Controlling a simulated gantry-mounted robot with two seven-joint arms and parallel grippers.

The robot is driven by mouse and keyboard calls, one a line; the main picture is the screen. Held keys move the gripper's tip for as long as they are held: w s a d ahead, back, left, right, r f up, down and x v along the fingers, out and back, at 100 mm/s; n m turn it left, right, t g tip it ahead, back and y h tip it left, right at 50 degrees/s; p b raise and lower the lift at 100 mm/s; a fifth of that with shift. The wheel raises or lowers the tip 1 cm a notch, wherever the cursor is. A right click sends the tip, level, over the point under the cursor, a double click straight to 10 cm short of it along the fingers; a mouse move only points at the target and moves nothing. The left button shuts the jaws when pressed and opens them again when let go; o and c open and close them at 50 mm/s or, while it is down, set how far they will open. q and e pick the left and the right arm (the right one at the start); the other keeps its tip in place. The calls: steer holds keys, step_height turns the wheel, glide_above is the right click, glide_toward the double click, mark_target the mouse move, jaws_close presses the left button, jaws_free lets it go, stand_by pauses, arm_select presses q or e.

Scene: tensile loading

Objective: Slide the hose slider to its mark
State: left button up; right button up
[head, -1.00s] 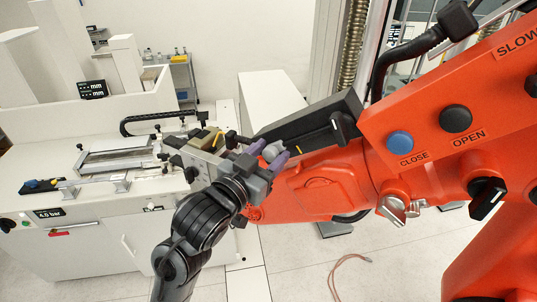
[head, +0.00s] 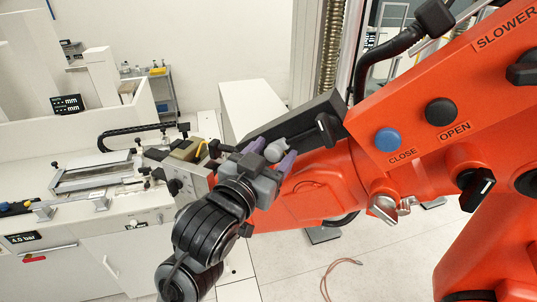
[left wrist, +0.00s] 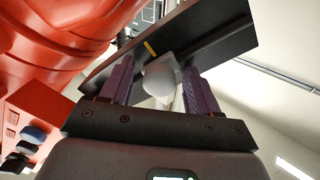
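The hose slider looks like a rounded light-grey knob (head: 275,150) on the dark sloping panel (head: 300,124) beside the orange machine arm. My left gripper (head: 271,154) has its two purple fingers apart, one on each side of the knob. In the left wrist view the knob (left wrist: 161,77) sits between the fingers (left wrist: 158,85), with a gap on its left; I cannot tell whether the right finger touches it. My right gripper is not in view.
A black lever (head: 325,125) stands on the panel to the right of the knob. The orange machine (head: 370,170) with blue and black buttons fills the right. A white bench (head: 90,235) with fixtures is at left. A red cable (head: 335,275) lies on the floor.

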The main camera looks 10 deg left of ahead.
arm_select(q)
steer(key=shift+s+a, duration=0.15)
steer(key=shift+s, duration=0.4)
steer(key=b+v, duration=0.1)
steer(key=v, duration=0.8)
steer(key=shift+s+b, duration=0.35)
steer(key=shift+b, duration=0.05)
steer(key=shift+a+f, duration=0.1)
